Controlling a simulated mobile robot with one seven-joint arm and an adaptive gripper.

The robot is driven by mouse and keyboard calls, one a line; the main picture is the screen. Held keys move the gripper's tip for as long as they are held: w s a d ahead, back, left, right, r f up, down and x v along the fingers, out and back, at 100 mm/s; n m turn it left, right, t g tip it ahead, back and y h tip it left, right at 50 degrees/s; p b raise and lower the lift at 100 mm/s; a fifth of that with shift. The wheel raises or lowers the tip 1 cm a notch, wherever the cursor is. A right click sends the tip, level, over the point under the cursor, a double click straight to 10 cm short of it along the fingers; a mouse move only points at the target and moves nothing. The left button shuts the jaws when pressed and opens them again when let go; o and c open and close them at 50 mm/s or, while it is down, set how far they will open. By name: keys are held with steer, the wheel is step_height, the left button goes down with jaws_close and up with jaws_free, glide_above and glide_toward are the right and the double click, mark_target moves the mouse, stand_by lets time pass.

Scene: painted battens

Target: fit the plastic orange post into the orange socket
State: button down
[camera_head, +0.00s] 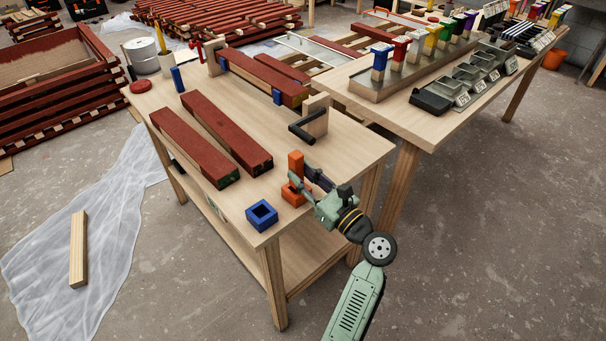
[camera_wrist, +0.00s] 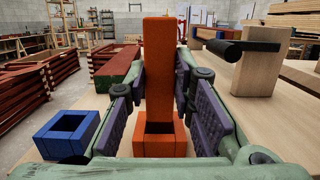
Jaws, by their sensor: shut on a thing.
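The orange post (camera_head: 295,161) is upright between the fingers of my gripper (camera_head: 307,180), at the near right corner of the workbench. In the wrist view the post (camera_wrist: 159,70) stands between the dark pads of my gripper (camera_wrist: 160,98), which is shut on it. The orange socket (camera_head: 293,196) sits on the bench directly under the post. In the wrist view the square socket (camera_wrist: 160,148) shows at the post's lower end, lined up with it. I cannot tell whether the post's foot is inside the opening or just above it.
A blue square socket (camera_head: 262,215) sits to the left on the bench (camera_head: 222,118). Two red battens (camera_head: 195,145) lie behind it. A wooden block with a black handle (camera_head: 314,118) stands behind my gripper. A second table (camera_head: 440,120) holds several coloured posts and grey bins.

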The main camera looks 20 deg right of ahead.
steer(key=shift+f+b, duration=0.65)
steer(key=shift+f, duration=1.35)
steer(key=c, duration=1.3)
jaws_free()
steer(key=shift+f, duration=0.1)
steer(key=shift+s+d, duration=0.1)
steer(key=shift+s+d+f, duration=0.15)
steer(key=shift+s+d, duration=0.05)
steer(key=shift+s, duration=0.15)
steer(key=v, duration=1.1)
steer(key=shift+a+r, duration=0.2)
